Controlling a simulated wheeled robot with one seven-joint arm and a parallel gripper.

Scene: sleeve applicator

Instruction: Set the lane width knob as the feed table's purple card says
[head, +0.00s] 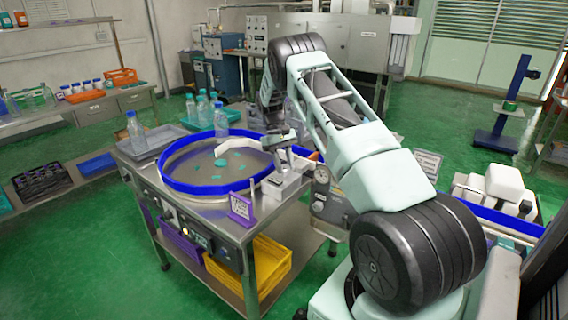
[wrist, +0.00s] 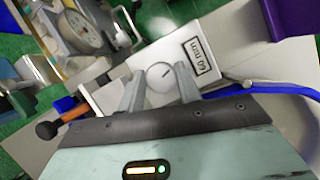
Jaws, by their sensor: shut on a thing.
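The lane width knob (wrist: 158,73) is a round pale dial with a short dark pointer line, on a light grey block. A small plate (wrist: 197,55) beside it seems to read "60 mm". My gripper (wrist: 160,86) has one finger on each side of the knob and is shut on it. In the head view my gripper (head: 283,152) is over the grey block (head: 286,186) at the feed table's right side. The purple card (head: 240,208) stands on the table's front edge; its writing is too small to read surely. A purple surface (wrist: 290,18) shows at the wrist view's upper right.
A blue-rimmed round feed table (head: 190,187) holds several teal pieces. Bottles (head: 203,110) stand behind.

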